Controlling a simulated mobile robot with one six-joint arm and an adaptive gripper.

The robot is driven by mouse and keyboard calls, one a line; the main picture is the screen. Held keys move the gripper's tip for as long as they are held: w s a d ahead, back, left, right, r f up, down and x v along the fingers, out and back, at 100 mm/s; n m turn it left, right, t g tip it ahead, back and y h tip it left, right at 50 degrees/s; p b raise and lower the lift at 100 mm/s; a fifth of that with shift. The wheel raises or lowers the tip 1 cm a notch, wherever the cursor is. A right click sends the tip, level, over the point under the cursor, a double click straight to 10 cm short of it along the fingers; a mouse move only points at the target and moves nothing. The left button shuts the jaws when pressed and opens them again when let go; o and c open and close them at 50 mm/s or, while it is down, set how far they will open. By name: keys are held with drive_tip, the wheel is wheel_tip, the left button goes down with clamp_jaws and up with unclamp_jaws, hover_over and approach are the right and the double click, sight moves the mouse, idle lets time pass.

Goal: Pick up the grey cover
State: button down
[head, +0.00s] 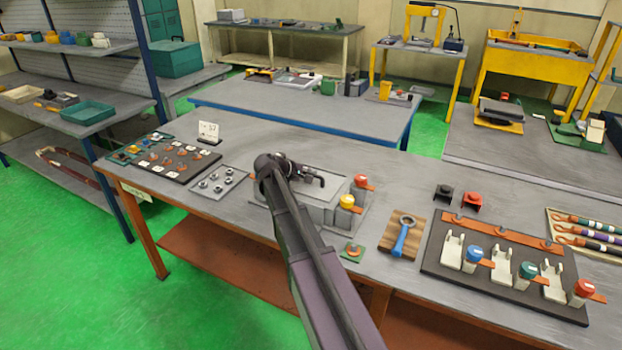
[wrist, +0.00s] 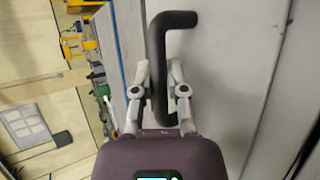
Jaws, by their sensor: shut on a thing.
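The grey cover (head: 333,196) is a box-like lid with a dark bar handle, near the middle of the front bench. Its top also fills much of the wrist view (wrist: 225,75) as a flat grey surface. In the wrist view the bent dark handle (wrist: 157,45) runs between my fingers. My gripper (wrist: 159,78) is shut on this handle, one finger on each side. In the head view my gripper (head: 305,174) is small and dark above the cover, and my arm hides the cover's left and front part. I cannot tell whether the cover is clear of its seat.
Yellow (head: 347,202) and red (head: 361,181) capped parts stand just right of the cover. A wooden block with a blue tool (head: 404,235) and a dark fixture board (head: 520,262) lie further right. A tray of small metal parts (head: 213,181) is at left. The bench behind is mostly clear.

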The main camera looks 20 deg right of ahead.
drive_tip(key=shift+r, duration=0.15)
wheel_tip(320, 180, up, 10)
drive_tip(key=p, duration=1)
idle(0.5)
